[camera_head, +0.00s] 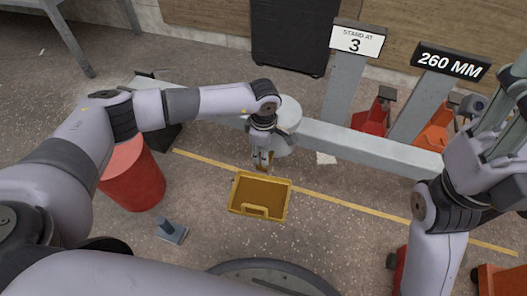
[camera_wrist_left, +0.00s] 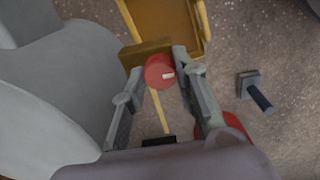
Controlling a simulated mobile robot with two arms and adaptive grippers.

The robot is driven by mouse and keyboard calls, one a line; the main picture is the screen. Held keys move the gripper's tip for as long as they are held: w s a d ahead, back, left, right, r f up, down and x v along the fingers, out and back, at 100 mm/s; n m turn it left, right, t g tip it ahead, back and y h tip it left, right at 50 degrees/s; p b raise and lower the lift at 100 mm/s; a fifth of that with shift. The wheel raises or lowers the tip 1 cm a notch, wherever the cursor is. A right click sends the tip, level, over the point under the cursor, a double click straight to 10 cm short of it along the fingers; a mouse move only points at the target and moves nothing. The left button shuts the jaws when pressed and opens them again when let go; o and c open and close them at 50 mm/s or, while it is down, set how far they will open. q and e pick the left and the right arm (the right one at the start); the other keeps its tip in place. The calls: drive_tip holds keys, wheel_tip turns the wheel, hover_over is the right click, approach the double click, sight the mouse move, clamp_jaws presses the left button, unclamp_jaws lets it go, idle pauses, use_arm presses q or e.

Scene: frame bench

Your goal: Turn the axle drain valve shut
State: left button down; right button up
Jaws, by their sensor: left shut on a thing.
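A red round valve knob (camera_wrist_left: 160,71) with a white mark sits in front of a brass-coloured block (camera_wrist_left: 143,52) in the left wrist view. My left gripper (camera_wrist_left: 156,66) has its two fingers on either side of the knob and is shut on it. In the head view my left gripper (camera_head: 263,158) points down beside the round grey housing (camera_head: 287,118) on the axle beam. There the fingers and wrist mostly hide the valve.
A yellow tray (camera_head: 246,212) stands on the floor below the left gripper. A red drum (camera_head: 133,176) and a small grey post (camera_head: 171,231) stand to the left. The grey axle beam (camera_head: 365,147) runs right, past signed posts and red and orange stands.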

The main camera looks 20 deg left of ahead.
idle(0.4)
use_arm(q)
drive_tip(key=c, duration=1.2)
unclamp_jaws()
drive_tip(key=shift+c, duration=0.2)
